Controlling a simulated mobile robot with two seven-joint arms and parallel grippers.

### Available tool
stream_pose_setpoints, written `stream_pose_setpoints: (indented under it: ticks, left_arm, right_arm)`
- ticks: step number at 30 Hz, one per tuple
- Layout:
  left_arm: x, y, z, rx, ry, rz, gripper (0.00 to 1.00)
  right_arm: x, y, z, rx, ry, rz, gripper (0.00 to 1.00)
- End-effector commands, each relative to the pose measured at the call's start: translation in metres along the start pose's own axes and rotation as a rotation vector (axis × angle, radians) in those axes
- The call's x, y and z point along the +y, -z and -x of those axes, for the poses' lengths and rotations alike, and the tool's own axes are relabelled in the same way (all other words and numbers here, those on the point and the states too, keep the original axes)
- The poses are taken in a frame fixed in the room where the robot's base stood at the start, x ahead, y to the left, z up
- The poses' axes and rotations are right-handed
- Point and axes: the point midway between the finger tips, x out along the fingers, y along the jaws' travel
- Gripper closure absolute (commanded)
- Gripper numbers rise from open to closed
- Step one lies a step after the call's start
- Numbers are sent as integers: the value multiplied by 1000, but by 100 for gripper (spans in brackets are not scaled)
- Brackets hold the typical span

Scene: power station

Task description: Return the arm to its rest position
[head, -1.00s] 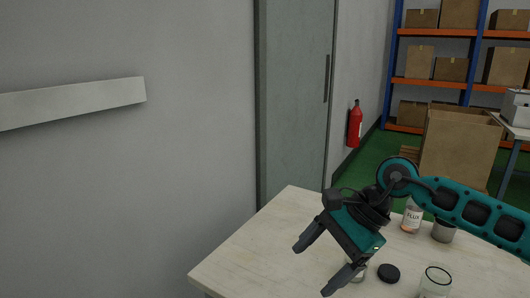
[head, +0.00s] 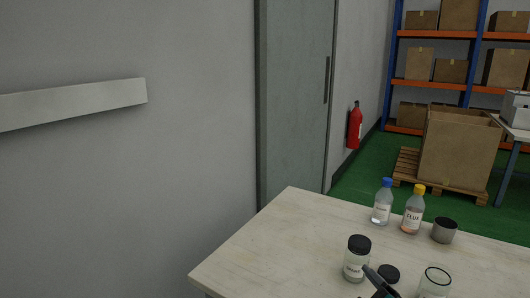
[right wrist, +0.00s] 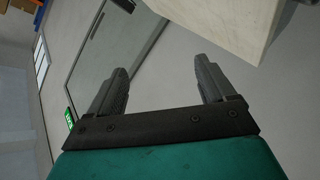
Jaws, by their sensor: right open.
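My right gripper (right wrist: 161,68) is open and empty in the right wrist view, its two dark fingers apart with only the room between them. My left gripper is in neither view.
The table's corner (right wrist: 235,25) shows upper right in the wrist view.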

Motion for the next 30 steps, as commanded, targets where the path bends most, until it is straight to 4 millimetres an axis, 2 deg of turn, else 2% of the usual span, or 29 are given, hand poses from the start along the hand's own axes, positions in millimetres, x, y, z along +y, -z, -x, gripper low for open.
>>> stream_pose_setpoints:
  ticks: [1, 3, 6, 12, 18, 30]
  left_arm:
    - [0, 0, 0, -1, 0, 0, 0]
    - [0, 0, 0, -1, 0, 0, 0]
    - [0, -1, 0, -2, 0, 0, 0]
    - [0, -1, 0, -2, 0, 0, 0]
    - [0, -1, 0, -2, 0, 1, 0]
    - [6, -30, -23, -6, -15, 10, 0]
  right_arm:
    - [-16, -29, 13, -116, 68, -108, 17]
    - [-36, -61, 32, -257, 145, -230, 17]
    - [-58, -93, 58, -419, 227, -359, 17]
    - [-92, -133, 110, -672, 344, -538, 17]
    - [-118, -158, 163, -894, 435, -672, 17]
    - [-169, -180, 93, -630, 384, -696, 17]
